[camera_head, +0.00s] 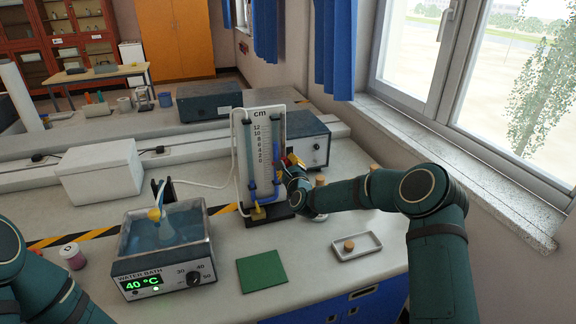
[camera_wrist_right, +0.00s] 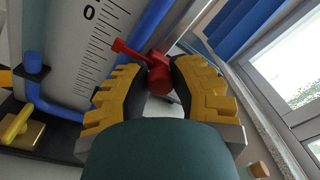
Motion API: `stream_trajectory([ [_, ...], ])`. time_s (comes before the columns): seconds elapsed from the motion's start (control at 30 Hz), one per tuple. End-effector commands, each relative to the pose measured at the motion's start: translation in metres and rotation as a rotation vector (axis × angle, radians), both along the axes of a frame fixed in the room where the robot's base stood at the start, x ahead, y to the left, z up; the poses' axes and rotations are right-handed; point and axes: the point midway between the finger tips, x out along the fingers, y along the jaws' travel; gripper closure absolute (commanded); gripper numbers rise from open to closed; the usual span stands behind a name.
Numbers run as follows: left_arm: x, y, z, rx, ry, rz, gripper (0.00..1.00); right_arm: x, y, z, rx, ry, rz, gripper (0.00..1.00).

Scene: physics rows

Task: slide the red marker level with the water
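The red marker (camera_wrist_right: 158,78) has a round knob and a thin pointer that reaches across a blue tube (camera_wrist_right: 152,22) toward the scale, near the 0. My right gripper (camera_wrist_right: 158,68) has its yellow-padded fingers on both sides of the knob and appears shut on it. In the head view the right gripper (camera_head: 291,166) is at the right edge of the upright white cm scale board (camera_head: 262,133), and its wrist hides part of the board's lower right. My left gripper is out of view.
A water bath (camera_head: 165,252) reading 40 °C stands left of the board, with a tube running from it. A green mat (camera_head: 261,271) and a white tray (camera_head: 357,247) with a cork lie in front. A grey box (camera_head: 308,143) stands behind the board.

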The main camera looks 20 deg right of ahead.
Motion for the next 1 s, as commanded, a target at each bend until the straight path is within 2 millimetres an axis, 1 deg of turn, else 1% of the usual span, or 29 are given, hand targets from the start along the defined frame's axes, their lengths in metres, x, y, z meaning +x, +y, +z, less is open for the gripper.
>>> stream_trajectory([
  [0.17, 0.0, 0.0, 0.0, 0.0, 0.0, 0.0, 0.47, 0.0, 0.0, 0.0, 0.0, 0.0, 0.0, 1.0],
  [0.23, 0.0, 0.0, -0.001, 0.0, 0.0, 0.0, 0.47, 0.0, 0.0, 0.004, 0.0, -0.002, -0.001, 1.0],
  [0.27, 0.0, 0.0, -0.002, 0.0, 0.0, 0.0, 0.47, 0.0, 0.0, 0.008, 0.0, -0.004, -0.001, 1.0],
  [0.4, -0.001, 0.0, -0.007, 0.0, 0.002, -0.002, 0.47, 0.0, -0.001, 0.036, 0.0, -0.006, -0.001, 1.0],
  [0.5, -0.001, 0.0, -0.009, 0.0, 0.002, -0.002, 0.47, 0.0, -0.001, 0.054, -0.001, -0.004, -0.001, 1.0],
  [0.6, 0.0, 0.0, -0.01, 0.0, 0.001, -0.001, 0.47, 0.0, 0.0, 0.064, 0.0, -0.002, -0.001, 1.0],
  [0.9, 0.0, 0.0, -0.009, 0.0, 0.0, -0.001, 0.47, 0.0, 0.0, 0.066, 0.0, -0.001, 0.0, 1.0],
  [0.93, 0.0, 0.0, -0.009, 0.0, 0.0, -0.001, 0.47, 0.0, 0.0, 0.066, 0.0, -0.001, 0.0, 0.72],
  [0.97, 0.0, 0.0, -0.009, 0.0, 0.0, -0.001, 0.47, 0.0, 0.0, 0.066, 0.0, -0.001, -0.001, 0.61],
  [1.0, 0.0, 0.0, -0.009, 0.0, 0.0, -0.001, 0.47, 0.0, 0.0, 0.065, 0.0, 0.0, 0.0, 0.47],
])
